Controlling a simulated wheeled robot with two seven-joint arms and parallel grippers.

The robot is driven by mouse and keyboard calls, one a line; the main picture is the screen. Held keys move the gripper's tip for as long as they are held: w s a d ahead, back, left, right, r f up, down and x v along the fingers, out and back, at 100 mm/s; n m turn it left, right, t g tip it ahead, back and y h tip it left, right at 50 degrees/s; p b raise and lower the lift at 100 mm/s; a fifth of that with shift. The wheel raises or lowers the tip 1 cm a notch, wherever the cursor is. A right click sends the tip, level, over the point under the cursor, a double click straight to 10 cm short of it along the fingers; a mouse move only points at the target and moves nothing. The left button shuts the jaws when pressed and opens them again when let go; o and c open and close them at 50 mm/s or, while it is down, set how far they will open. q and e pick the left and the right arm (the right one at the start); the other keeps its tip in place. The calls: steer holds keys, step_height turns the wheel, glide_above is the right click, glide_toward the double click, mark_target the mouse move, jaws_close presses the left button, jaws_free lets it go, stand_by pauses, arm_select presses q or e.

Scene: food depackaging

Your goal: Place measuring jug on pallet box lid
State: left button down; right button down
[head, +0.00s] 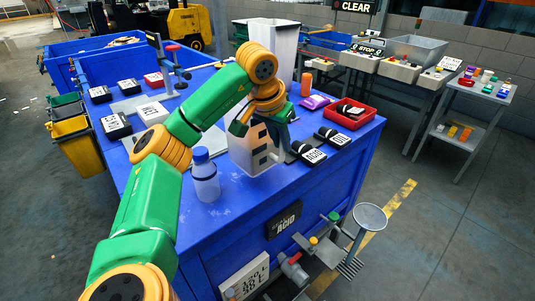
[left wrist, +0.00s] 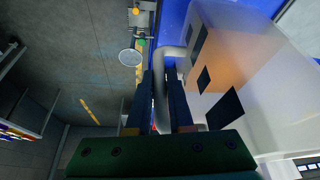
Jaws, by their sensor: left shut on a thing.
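The measuring jug (head: 254,158) is whitish and translucent with dark square marks. In the head view it is upright, at or just above the blue pallet box lid (head: 312,177), near its front edge. I cannot tell whether its base touches the lid. My left gripper (head: 240,127) is at the jug's upper part, partly hidden by its own wrist. In the left wrist view, the gripper (left wrist: 163,85) is shut on the grey jug handle (left wrist: 160,95), with the jug body (left wrist: 250,75) to the right. My right gripper is not in view.
A clear bottle with a blue cap (head: 205,180) stands left of the jug. Black labelled blocks (head: 307,152) lie to its right, with a red tray (head: 349,113) behind them. A tall white container (head: 272,45) stands at the back. The lid's front right is bare.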

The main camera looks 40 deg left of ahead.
mark_target(274, 159)
arm_select(q)
steer(key=f, duration=0.2)
steer(key=a+f, duration=0.1)
steer(key=f, duration=0.2)
steer(key=shift+s+a+f, duration=0.2)
steer(key=shift+a+f, duration=0.15)
steer(key=shift+a, duration=0.05)
steer(key=shift+s+f, duration=0.1)
steer(key=shift+f, duration=0.1)
steer(key=c, duration=0.8)
jaws_free()
steer(key=shift+d, duration=0.1)
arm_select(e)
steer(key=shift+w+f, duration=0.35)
arm_select(q)
steer(key=shift+r, duration=0.15)
